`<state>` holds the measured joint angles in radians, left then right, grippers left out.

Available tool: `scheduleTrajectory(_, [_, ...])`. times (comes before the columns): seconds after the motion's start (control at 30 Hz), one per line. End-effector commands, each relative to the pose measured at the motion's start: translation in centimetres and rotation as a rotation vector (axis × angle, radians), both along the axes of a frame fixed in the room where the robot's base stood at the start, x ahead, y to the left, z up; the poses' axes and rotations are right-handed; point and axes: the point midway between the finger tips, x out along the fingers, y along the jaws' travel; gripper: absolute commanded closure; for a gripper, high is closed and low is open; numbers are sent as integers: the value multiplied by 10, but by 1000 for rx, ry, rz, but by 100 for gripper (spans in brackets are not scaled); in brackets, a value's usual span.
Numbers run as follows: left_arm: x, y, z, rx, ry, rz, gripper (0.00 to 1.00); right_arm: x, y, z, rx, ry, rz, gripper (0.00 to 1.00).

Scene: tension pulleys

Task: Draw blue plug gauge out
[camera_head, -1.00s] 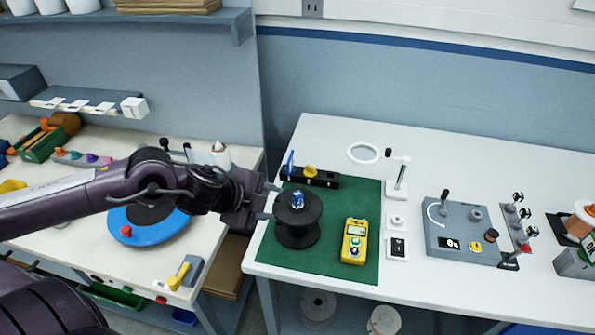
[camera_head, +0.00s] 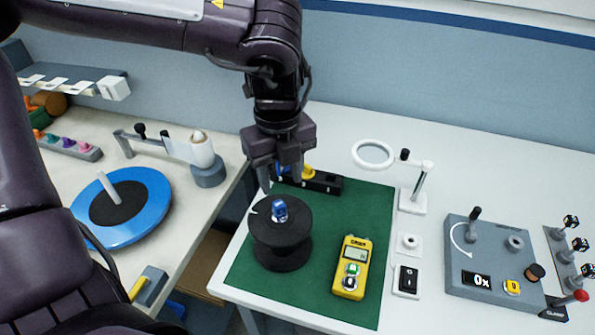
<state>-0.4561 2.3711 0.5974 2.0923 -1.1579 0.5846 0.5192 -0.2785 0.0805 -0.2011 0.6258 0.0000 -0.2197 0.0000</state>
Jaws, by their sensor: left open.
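A short blue piece (camera_head: 279,209) with a pale mark, which looks like a plug gauge, stands in the top centre of a black spool (camera_head: 282,246). A black rack (camera_head: 326,184) lies behind the spool, with a yellow piece (camera_head: 308,172) on it. The rack's left end is hidden behind my left gripper (camera_head: 280,184), so the blue upright piece seen there earlier does not show clearly. My left gripper points down, open, with its fingers apart just behind and above the spool in the picture. I cannot tell its exact height over the rack. My right gripper is not in view.
A yellow meter (camera_head: 351,268) lies on the green mat (camera_head: 305,303) right of the spool. A ring magnifier on a stand (camera_head: 413,200), a switch (camera_head: 406,281) and a grey fixture (camera_head: 490,262) stand further right. A blue disc (camera_head: 150,220) is on the left bench.

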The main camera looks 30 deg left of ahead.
Motion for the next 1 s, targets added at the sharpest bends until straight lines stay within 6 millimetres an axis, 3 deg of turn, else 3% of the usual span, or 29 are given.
scheduleTrajectory(0.13, [-1, -1, -9, 4, 7, -1, 55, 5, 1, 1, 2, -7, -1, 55])
scheduleTrajectory(0.33, [-2, 0, -38, 2, 9, 0, 55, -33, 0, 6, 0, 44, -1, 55])
scheduleTrajectory(0.47, [-2, 0, -57, 2, 7, 0, 55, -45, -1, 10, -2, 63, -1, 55])
scheduleTrajectory(0.57, [-2, 0, -68, 3, 6, 0, 55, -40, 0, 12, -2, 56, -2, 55])
scheduleTrajectory(0.8, [-2, 0, -79, 3, 3, 0, 55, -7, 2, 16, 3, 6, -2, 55])
scheduleTrajectory(1.0, [-2, 0, -79, 2, 2, 0, 57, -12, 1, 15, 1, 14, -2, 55])
